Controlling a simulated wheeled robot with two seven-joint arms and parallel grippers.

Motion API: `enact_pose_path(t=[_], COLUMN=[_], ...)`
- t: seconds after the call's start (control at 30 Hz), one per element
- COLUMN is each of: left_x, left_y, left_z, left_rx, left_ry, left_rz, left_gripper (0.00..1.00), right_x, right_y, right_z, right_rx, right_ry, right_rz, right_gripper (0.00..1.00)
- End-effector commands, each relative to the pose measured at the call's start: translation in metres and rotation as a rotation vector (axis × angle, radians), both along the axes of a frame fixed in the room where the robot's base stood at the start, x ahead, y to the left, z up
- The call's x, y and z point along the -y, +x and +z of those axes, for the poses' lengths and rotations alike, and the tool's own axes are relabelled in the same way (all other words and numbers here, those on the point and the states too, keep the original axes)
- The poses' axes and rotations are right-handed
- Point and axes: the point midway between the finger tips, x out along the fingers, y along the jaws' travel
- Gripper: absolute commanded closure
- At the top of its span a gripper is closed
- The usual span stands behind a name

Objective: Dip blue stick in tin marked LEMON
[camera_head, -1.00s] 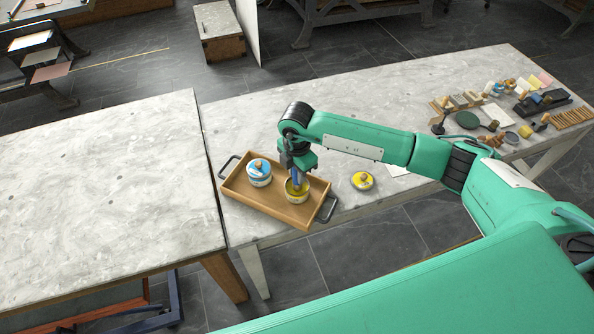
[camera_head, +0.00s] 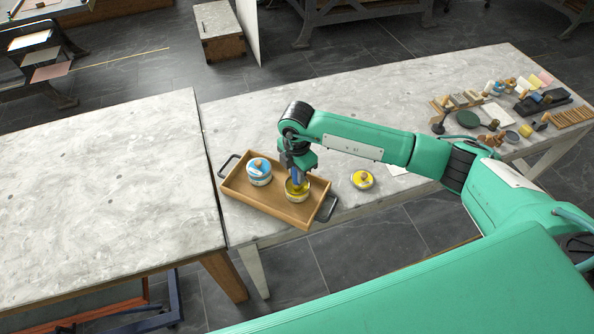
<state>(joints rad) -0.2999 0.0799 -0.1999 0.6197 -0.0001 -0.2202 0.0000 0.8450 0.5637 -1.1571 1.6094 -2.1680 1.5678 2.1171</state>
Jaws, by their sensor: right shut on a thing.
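A wooden tray (camera_head: 262,203) with dark handles lies on the right-hand stone-topped table. In it stand an open tin with yellow contents (camera_head: 297,192) and a tin with a blue and white lid (camera_head: 258,172). My right gripper (camera_head: 297,174) is above the open tin, shut on a blue stick (camera_head: 296,181) that points down into the tin's mouth. The stick's lower end is hidden inside the tin. A yellow lid with a knob (camera_head: 362,179) lies on the table right of the tray. The tin's lettering is too small to read. My left gripper is out of view.
Several small tools, blocks and jars (camera_head: 505,110) crowd the right end of the table. A pale card (camera_head: 398,169) lies partly behind my right arm. The left table (camera_head: 100,190) is bare.

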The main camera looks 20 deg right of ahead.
Motion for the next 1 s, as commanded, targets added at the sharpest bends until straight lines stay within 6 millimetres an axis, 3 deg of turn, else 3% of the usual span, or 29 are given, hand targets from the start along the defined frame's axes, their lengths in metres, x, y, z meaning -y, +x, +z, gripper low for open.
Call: enact_pose_path(t=[0.37,1.0], left_x=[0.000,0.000], left_y=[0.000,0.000], left_z=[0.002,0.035], left_rx=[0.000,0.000], left_ry=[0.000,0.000], left_rz=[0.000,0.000], left_gripper=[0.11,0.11], right_x=[0.000,0.000], right_y=[-0.001,0.000], right_z=[0.001,0.053], right_rx=[-0.003,-0.001], right_ry=[0.000,0.001], right_rz=[0.001,0.000], right_gripper=[0.99,0.99])
